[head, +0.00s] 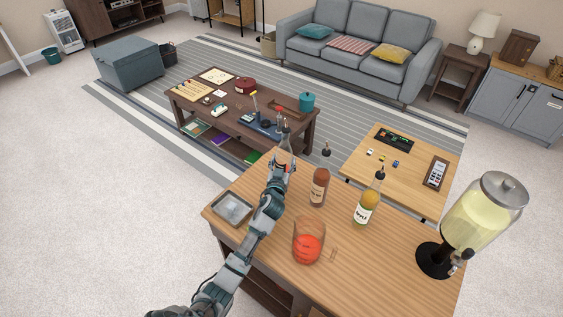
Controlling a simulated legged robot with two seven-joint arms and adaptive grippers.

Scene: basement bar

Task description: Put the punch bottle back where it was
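Three bottles with dark pourers stand out at the bar counter (388,262): a clear bottle (286,143) at its far edge, a reddish-brown bottle (319,188) in the middle and a yellow-orange bottle (368,200) to the right. The other two bottles stand upright, clear of the gripper. My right gripper is not in view.
A glass jug (308,240) with red liquid stands near the counter's middle. A drink dispenser (484,215) stands at the right, and a metal tray (233,208) lies at the left edge. A low table (409,180) and a coffee table (232,115) lie beyond.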

